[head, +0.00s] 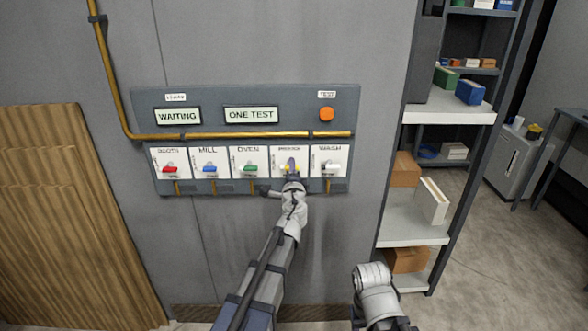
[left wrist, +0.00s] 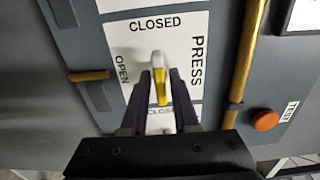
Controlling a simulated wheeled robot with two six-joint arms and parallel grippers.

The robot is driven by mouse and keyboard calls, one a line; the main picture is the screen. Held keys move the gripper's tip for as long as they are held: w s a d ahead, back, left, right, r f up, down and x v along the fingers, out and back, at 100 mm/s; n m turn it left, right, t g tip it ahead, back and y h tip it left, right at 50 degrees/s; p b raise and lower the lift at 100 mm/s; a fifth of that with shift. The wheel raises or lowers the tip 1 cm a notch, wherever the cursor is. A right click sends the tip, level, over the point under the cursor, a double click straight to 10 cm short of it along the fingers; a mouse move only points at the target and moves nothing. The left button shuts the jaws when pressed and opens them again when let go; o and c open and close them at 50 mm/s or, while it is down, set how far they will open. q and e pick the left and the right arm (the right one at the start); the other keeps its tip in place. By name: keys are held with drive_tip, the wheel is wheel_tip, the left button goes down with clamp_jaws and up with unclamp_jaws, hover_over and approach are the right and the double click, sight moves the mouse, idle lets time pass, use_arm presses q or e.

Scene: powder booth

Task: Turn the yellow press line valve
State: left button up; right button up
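The press valve (head: 291,167) is the fourth of the row on the grey wall panel (head: 345,105), between the green oven valve and the white wash valve. In the left wrist view its yellow lever (left wrist: 162,90) has a pale upper end and runs down the picture between the CLOSED labels, with OPEN at the left. My left gripper (head: 291,178) is at this valve. In the left wrist view its dark fingers (left wrist: 161,82) stand on both sides of the lever, with narrow gaps showing. My right gripper is out of view.
The red booth (head: 170,169), blue mill (head: 210,169), green oven (head: 250,168) and white wash (head: 331,167) valves share the row. A brass pipe (head: 230,136) runs above them. An orange button (head: 326,114) is at the upper right. Shelves (head: 415,228) stand to the right.

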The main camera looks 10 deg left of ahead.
use_arm(q)
drive_tip(key=shift+o, duration=1)
drive_tip(key=shift+d, duration=0.15)
drive_tip(key=v, duration=0.7)
drive_tip(key=shift+s, duration=0.4)
